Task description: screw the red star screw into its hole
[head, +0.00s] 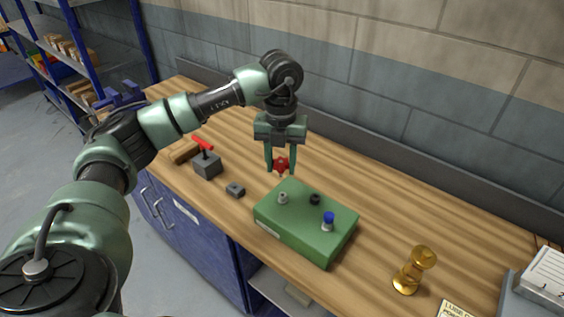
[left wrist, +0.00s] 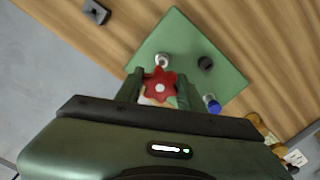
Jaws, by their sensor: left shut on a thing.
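The red star screw (head: 281,165) is between the fingertips of my left gripper (head: 281,170), which is shut on it. It is held in the air above the far left part of the green block (head: 305,240). In the left wrist view the red star head (left wrist: 160,87) shows between the two fingers, over the green block (left wrist: 185,50). On the block's top are a grey metal fitting (head: 282,198), a dark round hole or fitting (head: 315,199) and a blue-topped screw (head: 328,219). My right gripper is not in view.
A grey block with a red-handled tool (head: 207,165) and a small dark nut-like piece (head: 235,190) lie left of the green block. The wooden table behind the green block is clear up to the wall.

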